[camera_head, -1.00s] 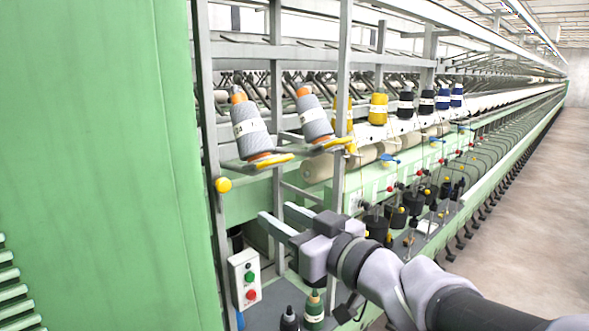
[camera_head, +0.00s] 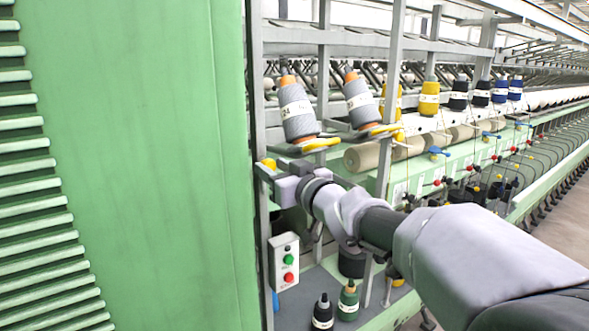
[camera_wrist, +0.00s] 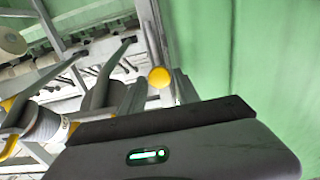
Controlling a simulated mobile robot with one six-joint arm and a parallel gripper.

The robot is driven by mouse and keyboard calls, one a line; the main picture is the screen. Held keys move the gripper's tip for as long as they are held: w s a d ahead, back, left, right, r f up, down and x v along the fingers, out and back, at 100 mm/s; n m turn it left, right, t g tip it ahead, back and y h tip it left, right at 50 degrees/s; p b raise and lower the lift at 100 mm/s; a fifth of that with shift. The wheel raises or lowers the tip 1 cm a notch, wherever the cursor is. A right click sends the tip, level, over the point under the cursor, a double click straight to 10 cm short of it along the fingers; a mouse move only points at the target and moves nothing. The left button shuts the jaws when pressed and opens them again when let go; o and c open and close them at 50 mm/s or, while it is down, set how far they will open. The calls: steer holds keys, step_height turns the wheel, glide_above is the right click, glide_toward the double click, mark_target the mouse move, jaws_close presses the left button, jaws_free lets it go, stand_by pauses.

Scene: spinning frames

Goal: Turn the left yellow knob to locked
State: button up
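The left yellow knob (camera_head: 268,163) is a small round knob on the grey upright post beside the green panel.
Two grey yarn bobbins (camera_head: 298,112) on yellow-edged holders stand just above and right of my gripper. A control box (camera_head: 284,262) with green and red buttons hangs below. A large green panel (camera_head: 140,160) fills the left. Dark and green cones (camera_head: 348,300) stand at the bottom.

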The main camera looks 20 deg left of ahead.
jaws_close()
steer(key=n+b, duration=0.2)
steer(key=n, duration=0.2)
steer(key=shift+s+n, duration=0.1)
steer(key=shift+n, duration=0.3)
steer(key=shift+a+f+n+b, duration=0.1)
steer(key=shift+n+b, duration=1.15)
steer(key=shift+n, duration=2)
steer(key=shift+f+n+b, duration=0.1)
steer(key=shift+n+b, duration=1.15)
steer(key=shift+n, duration=2)
